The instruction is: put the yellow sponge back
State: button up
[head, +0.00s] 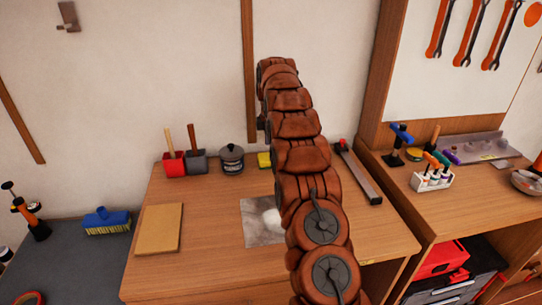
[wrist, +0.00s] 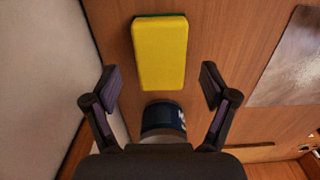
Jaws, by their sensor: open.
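The yellow sponge (head: 264,160) lies on the wooden bench near the back wall, partly beside my arm in the head view. In the wrist view the sponge (wrist: 160,52) lies flat, yellow face up, with a dark green edge at its far end. My gripper (wrist: 161,84) is open and empty above the bench. Its fingers stand to either side of the sponge's near end in the picture, with no contact visible. In the head view my arm hides the gripper.
Red (head: 174,164) and grey (head: 195,161) holders stand further left. A metal sheet (head: 259,222) and a tan board (head: 159,229) lie in front.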

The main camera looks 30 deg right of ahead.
jog(key=shift+r, duration=1.65)
notch_tip(320, 180, up, 5)
jog(key=p, duration=0.4)
jog(key=shift+r, duration=0.1)
jog(key=shift+a, duration=0.1)
jog(key=s+a+r+m, duration=0.3)
jog(key=s+a+r, duration=0.1)
jog(key=s+a, duration=0.5)
jog(key=s+a+r+m, duration=0.4)
jog(key=s+a, duration=0.4)
jog(key=a, duration=0.1)
jog(key=s+a+f+m, duration=0.2)
jog(key=s+a+f, duration=0.1)
jog(key=s, duration=0.7)
jog(key=s+a+f+m+g, duration=0.1)
jog(key=s+a+f+m, duration=0.1)
jog(key=s, duration=0.8)
jog(key=s+a+f+m, duration=0.2)
jog(key=s+a+f, duration=0.2)
jog(key=s, duration=0.7)
jog(key=shift+a+g, duration=0.4)
jog(key=shift+a, duration=0.2)
